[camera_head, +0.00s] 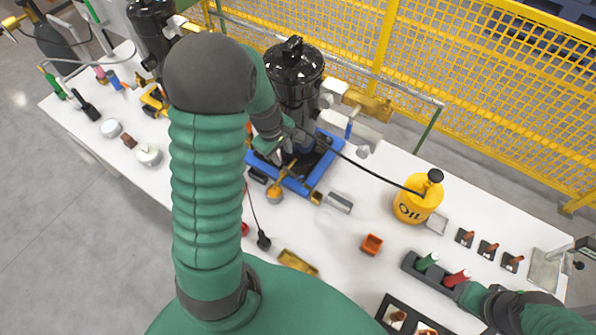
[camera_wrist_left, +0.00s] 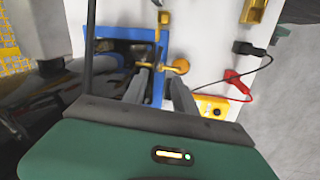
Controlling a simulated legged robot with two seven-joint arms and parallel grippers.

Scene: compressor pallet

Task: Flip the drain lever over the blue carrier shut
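The blue carrier (camera_head: 325,172) stands on the white table under a black compressor tank (camera_head: 295,75); its blue rim shows in the wrist view (camera_wrist_left: 105,32). Brass fittings are at its front edge, with a round brass piece (camera_head: 275,195), also in the wrist view (camera_wrist_left: 180,66). A thin brass part, apparently the drain lever (camera_wrist_left: 160,42), stands out there; its exact angle is unclear. My left gripper (camera_head: 272,150) is over the carrier's left side. In the wrist view its fingers (camera_wrist_left: 158,75) are apart with nothing clearly between them, tips close to the brass fittings. My right gripper (camera_head: 490,303) is low at right, fingers unclear.
A yellow mesh fence (camera_head: 470,90) stands behind.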

